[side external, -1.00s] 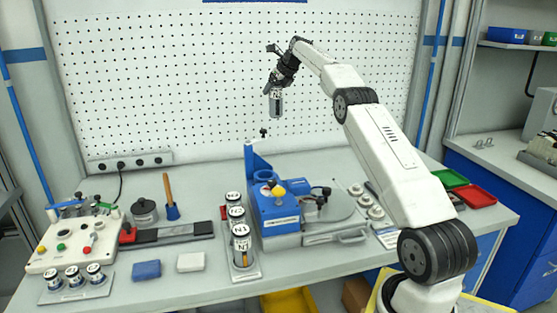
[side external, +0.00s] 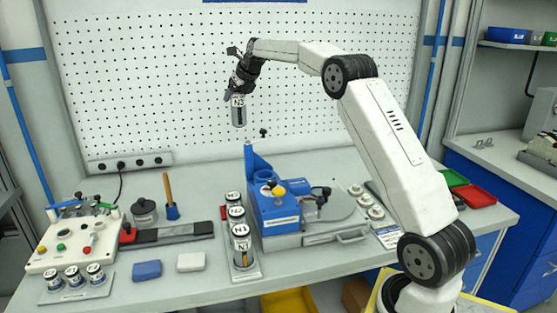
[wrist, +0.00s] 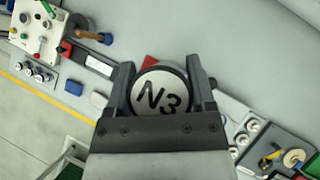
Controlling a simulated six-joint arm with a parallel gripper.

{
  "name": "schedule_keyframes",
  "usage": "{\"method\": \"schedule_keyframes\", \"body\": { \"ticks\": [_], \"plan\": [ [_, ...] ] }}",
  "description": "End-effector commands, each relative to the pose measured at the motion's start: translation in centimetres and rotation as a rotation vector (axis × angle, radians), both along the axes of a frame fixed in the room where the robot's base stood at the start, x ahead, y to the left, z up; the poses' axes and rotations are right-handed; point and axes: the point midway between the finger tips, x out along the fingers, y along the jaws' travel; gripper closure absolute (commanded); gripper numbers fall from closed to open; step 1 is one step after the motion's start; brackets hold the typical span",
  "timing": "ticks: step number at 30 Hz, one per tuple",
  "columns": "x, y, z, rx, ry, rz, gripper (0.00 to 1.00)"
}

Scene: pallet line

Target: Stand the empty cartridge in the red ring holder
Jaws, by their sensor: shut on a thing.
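My gripper (side external: 240,90) is shut on a cartridge (side external: 239,113), held high above the bench, roughly upright with a slight tilt. In the wrist view its round white end reads N3 (wrist: 160,94) between the two fingers of my gripper (wrist: 159,80). A dark slot shows on its side; whether it is empty I cannot tell. A small red piece (side external: 223,212) lies on the bench beside the cartridge row. A red piece also shows in the wrist view (wrist: 149,62), partly hidden by the cartridge. I cannot make out a ring shape on it.
Several labelled cartridges (side external: 240,238) stand in a row left of a blue machine (side external: 272,208). A control box (side external: 72,240), a black rail (side external: 172,233), a brush (side external: 170,195) and blue and white blocks (side external: 146,270) occupy the left. Red and green trays lie at the right.

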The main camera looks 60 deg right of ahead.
Motion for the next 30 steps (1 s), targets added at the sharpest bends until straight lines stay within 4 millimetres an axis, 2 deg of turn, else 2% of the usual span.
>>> {"method": "schedule_keyframes", "body": {
  "ticks": [3, 12, 17, 27, 30],
  "plan": [
    [0.2, 2.7, 0.1, -0.003, -0.004, 0.006, 1.0],
    [0.1, 7.3, -0.5, -0.005, -0.008, 0.015, 1.0],
    [0.0, 7.0, -4.3, -0.001, -0.004, 0.012, 1.0],
    [0.0, 6.9, -14.2, -0.002, -0.004, 0.012, 1.0],
    [0.1, 6.9, -16.3, -0.002, -0.005, 0.012, 1.0]
  ]
}}
